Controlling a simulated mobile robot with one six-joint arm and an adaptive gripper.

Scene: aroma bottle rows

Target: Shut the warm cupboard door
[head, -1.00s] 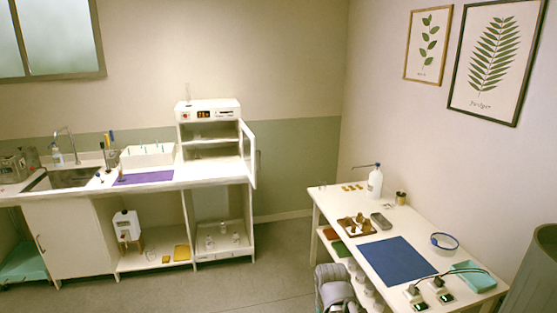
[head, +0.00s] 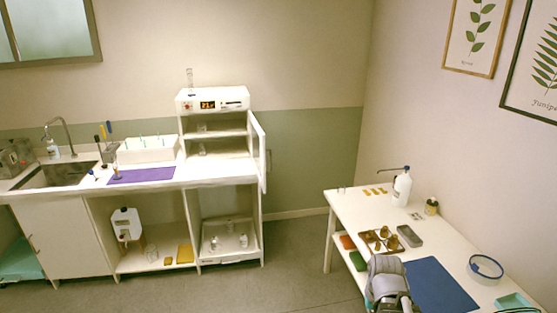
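The warm cupboard (head: 184,100) is a white box with a lit display on its top panel. It stands on the right end of the white counter at the back wall. Its door (head: 258,150) is hinged on the right side and stands open, swung out toward me past the counter's front edge. Two shelves show inside, with small clear items on them. A grey part of my arm (head: 388,280) shows at the bottom, in front of the right-hand table and well apart from the door. My gripper's fingers do not show.
A white table (head: 345,207) on the right holds a blue mat (head: 440,285), a brown tray (head: 381,241) and a white bottle (head: 402,186). A purple mat (head: 140,175) and a white rack lie left of the cupboard. Grey floor (head: 295,250) is clear between counter and table.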

